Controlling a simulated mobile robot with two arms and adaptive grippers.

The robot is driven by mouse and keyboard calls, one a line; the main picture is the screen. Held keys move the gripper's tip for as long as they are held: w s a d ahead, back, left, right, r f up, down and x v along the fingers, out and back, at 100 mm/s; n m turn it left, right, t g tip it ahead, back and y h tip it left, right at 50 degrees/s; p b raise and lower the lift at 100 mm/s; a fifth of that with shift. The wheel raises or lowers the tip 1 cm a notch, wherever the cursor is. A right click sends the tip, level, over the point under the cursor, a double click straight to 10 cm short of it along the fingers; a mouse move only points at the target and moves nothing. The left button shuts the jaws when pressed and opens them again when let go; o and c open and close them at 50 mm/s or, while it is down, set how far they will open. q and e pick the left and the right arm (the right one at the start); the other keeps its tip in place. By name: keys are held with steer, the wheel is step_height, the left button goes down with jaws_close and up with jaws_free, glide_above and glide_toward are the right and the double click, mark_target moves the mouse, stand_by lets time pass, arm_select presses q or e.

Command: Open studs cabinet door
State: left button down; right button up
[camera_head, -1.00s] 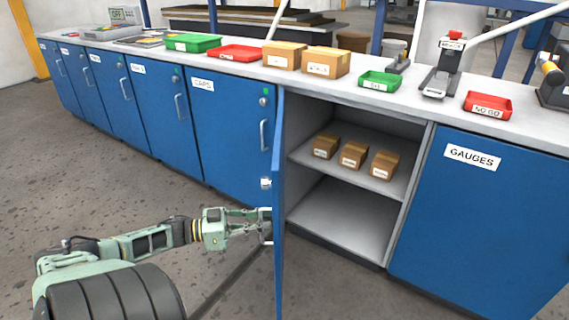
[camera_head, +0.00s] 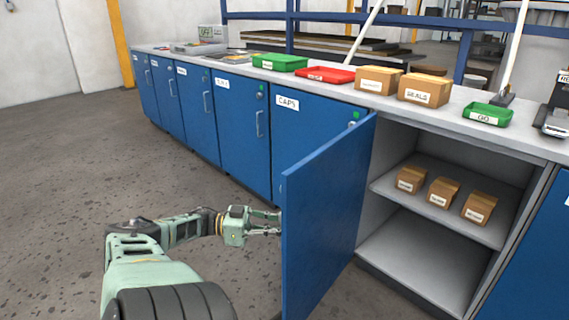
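The open cabinet door (camera_head: 330,205) is a blue panel standing out from the counter, its inner face toward me. It is hinged on the left side of an open compartment (camera_head: 415,262); the door's own label is not visible. On the compartment's shelf (camera_head: 388,190) stand three small labelled cardboard boxes (camera_head: 438,192). My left gripper (camera_head: 272,224) is at the door's free edge, on its outer side. Its fingertips and the door's handle are hidden behind the panel, so I cannot tell whether it grips. My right gripper is not in view.
Closed blue doors, including CAPS (camera_head: 300,135), run to the left. The countertop (camera_head: 400,103) holds a green tray (camera_head: 280,62), a red tray (camera_head: 325,75), boxes (camera_head: 424,90) and a green GO tray (camera_head: 487,114). The floor (camera_head: 80,200) at left is clear.

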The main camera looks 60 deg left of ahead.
arm_select(q)
steer(key=shift+s+f, duration=0.15)
steer(key=c, duration=2.1)
jaws_free()
steer(key=shift+s, duration=0.1)
steer(key=shift+a, duration=0.1)
steer(key=shift+v, duration=3.65)
